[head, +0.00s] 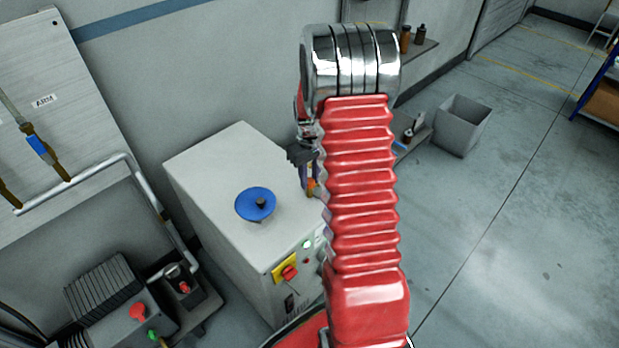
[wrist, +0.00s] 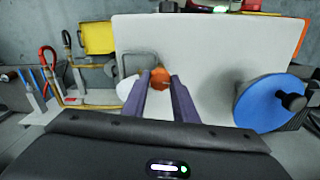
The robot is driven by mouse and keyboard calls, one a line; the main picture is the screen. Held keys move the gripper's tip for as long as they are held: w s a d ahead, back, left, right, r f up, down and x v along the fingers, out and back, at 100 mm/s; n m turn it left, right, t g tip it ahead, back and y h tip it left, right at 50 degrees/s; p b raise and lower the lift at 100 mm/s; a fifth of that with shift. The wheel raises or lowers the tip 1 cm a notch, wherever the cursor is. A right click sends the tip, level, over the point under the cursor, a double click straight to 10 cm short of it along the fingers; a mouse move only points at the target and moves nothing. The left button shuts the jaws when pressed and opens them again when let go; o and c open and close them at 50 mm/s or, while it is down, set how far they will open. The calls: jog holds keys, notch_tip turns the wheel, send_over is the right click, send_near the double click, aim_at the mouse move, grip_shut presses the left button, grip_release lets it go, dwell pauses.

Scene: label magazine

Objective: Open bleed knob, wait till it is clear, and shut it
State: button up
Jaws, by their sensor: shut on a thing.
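An orange knob (wrist: 161,73) shows between the fingertips of my gripper (wrist: 160,82) in the wrist view. The two purple-grey fingers are shut on it, one on each side, and cover part of it. In the head view the orange knob (head: 311,186) is a small spot at the right edge of the pale cabinet, just below my gripper (head: 311,177). My red arm hides much of that side. I cannot tell how far the knob is turned, and I see no fluid at it.
A blue disc (head: 256,204) with a dark hub sits on the pale cabinet (head: 215,165). A yellow plate with a red switch (head: 289,273) is on its front. A pipe (head: 85,180) and machinery stand at left. A grey bin (head: 462,125) and open floor lie at right.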

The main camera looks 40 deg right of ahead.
aim_at(310, 181)
jog(key=n, duration=1.3)
jog(key=shift+w, duration=0.1)
jog(key=shift+n, duration=0.4)
jog(key=o, duration=1.1)
jog(key=shift+c, duration=0.2)
jog(key=shift+r, duration=0.1)
notch_tip(310, 181, up, 14)
jog(key=shift+f, duration=0.2)
